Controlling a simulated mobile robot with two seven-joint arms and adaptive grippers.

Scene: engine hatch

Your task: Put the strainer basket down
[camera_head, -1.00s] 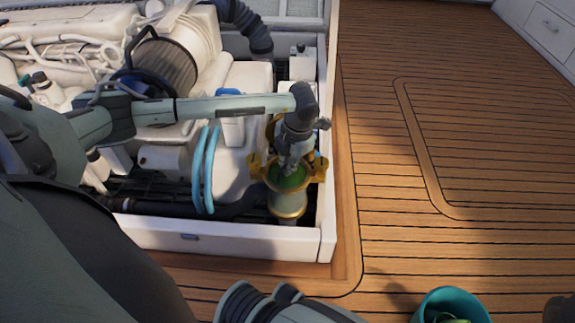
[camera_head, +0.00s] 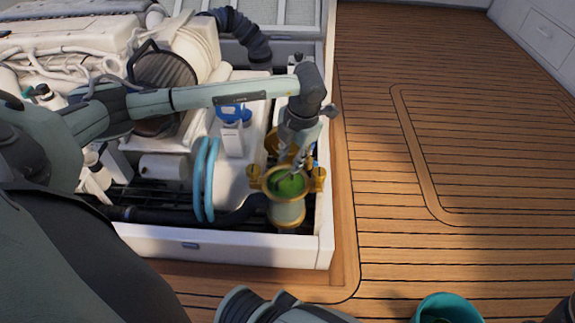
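The strainer housing (camera_head: 287,212) is a pale cylinder with brass rings and brass side lugs, standing upright in the front right corner of the engine hatch. Its top is open and shows green (camera_head: 290,186) inside. My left gripper (camera_head: 297,168) points down from my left arm, right over this opening, with its fingertips at or just above the rim. The fingers are small here, and I cannot tell how far apart they are. I cannot make out a strainer basket apart from the green in the housing. My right gripper is not recognisable in view.
A teal bucket (camera_head: 447,310) stands on the deck at the bottom edge, partly cut off. The white hatch rim (camera_head: 220,246) surrounds the engine (camera_head: 70,40), blue hoses (camera_head: 205,180) and dark pipes. The wooden deck (camera_head: 470,130) to the right is clear.

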